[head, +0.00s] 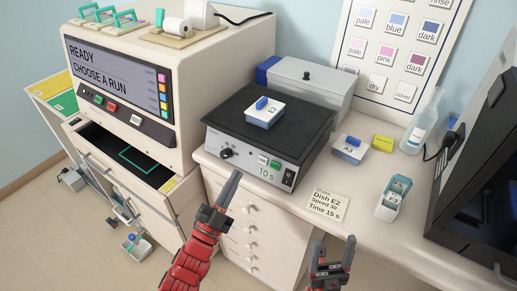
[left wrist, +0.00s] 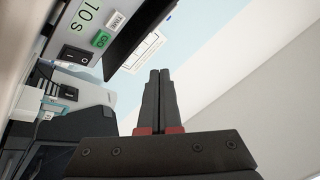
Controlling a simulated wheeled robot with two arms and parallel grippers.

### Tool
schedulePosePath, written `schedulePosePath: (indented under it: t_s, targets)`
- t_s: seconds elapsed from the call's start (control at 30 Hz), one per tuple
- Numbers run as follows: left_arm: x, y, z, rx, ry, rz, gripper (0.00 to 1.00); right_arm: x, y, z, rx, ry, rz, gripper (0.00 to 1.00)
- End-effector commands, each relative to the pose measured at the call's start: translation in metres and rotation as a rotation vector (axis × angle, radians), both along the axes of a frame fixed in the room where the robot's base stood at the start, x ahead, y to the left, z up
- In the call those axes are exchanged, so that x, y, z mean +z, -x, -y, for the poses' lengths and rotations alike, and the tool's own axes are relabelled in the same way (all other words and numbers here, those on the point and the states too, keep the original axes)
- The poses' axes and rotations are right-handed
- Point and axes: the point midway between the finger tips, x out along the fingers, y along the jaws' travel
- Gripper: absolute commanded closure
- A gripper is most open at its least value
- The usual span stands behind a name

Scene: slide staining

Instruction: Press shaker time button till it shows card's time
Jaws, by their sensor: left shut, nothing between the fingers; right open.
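The shaker (head: 262,140) stands on the counter with a black top, and its front display (head: 266,170) reads "10 s". A white TIME button (head: 263,159) sits beside a green GO button (head: 275,164); the TIME button also shows in the left wrist view (left wrist: 117,20). The card (head: 327,204) reads "Shake, Dish E2, Speed 30, Time 15 s". Dish E2 (head: 264,112) with a blue clip lies on the shaker. My left gripper (head: 231,187) is shut and empty, below and left of the buttons, apart from them. My right gripper (head: 336,253) is open and empty at the counter's front.
Dish A3 (head: 350,149), a yellow box (head: 383,142), a bottle (head: 422,125) and a small white-and-teal holder (head: 394,198) stand right of the shaker. A stainer (head: 150,80) showing "READY CHOOSE A RUN" stands left, its drawer open. A grey box (head: 308,85) is behind.

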Motion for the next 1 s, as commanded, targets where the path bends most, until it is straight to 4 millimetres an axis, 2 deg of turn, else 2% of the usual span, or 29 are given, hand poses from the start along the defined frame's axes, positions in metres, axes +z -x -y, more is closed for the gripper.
schedulePosePath:
  t_s: [0.57, 1.0]
  targets:
    - [-0.005, -0.007, 0.007, 0.005, -0.027, -0.019, 1.00, -0.003, 0.000, 0.000, 0.000, 0.000, 0.000, 0.31]
    - [-0.027, -0.048, 0.039, 0.002, -0.026, -0.019, 1.00, -0.029, 0.000, 0.000, 0.000, 0.000, 0.000, 0.31]
